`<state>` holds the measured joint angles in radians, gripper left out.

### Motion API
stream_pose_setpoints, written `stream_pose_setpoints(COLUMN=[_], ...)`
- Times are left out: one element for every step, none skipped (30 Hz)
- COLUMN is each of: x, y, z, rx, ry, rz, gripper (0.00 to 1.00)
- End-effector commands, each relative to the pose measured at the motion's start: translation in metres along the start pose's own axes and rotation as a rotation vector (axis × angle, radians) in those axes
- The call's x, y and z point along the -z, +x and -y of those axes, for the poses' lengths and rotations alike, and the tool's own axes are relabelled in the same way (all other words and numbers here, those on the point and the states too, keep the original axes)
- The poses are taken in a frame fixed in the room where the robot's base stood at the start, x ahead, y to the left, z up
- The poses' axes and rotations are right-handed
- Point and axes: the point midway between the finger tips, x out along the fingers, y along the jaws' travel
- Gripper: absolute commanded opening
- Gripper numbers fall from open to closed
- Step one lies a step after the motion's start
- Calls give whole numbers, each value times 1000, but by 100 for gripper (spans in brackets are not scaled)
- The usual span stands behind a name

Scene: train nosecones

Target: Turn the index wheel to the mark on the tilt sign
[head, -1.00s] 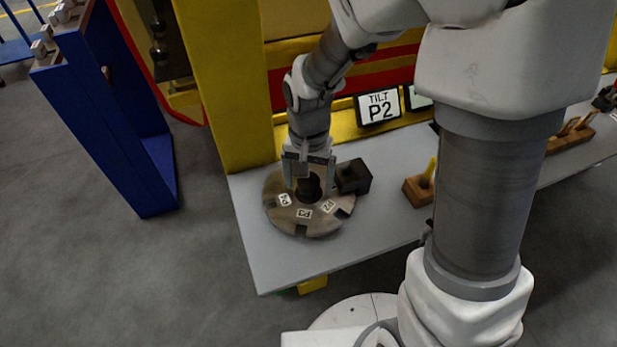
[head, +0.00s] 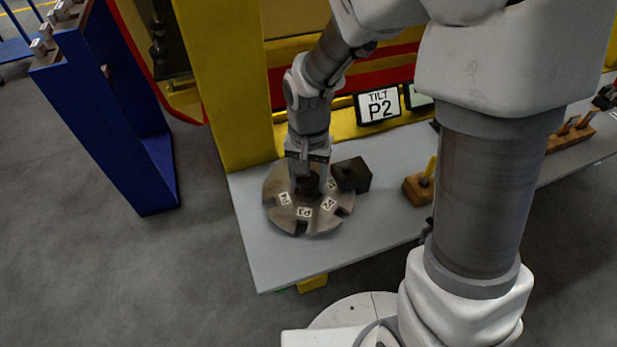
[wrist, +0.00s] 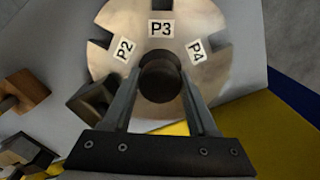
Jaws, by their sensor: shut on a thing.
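The index wheel (head: 285,220) is a round grey metal disc with notches in its rim, lying on the grey bench. In the wrist view its face (wrist: 205,65) shows the labels P2, P3 and P4. In the head view P3 faces the front, P4 is to its left and P2 to its right. My gripper (head: 308,178) points down over the wheel's middle. Its two fingers (wrist: 160,78) are shut on the dark round hub (wrist: 160,82), one on each side. The tilt sign (head: 378,106) reads "TILT P2".
A dark block (head: 352,174) stands at the wheel's right rim. A wooden block with a yellow peg (head: 418,189) is farther right on the grey bench (head: 265,262). A yellow post (head: 222,90) rises behind the wheel, and a blue stand (head: 105,120) is at the left.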

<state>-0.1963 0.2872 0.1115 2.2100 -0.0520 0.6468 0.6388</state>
Motion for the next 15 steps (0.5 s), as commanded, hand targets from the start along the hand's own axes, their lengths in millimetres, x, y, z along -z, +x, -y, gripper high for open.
stream_pose_setpoints(x=[0, 0, 0, 0, 0, 0, 0, 0, 0, 0, 0, 0, 0, 0, 0], y=[-1, -1, -1, -1, -1, -1, -1, -1, -1, -1, -1, -1, -1, -1, -1], z=[0, 0, 0, 0, 0, 0, 0, 0, 0, 0, 0, 0, 0, 0, 0], rx=[0, 0, 0, 0, 0, 0, 0, 0, 0, 0, 0, 0, 0, 0, 0], ry=[-11, -21, -36, -48, -64, -85, -105, -124, -154, -178, -203, -238, -265, -293, -331], rz=[0, 0, 0, 0, -1, -1, -1, -1, -1, -1, -1, -1, 0, 0, 0], gripper=[0, 0, 0, 0, 0, 0, 0, 0, 0, 0, 0, 0, 0, 0, 0])
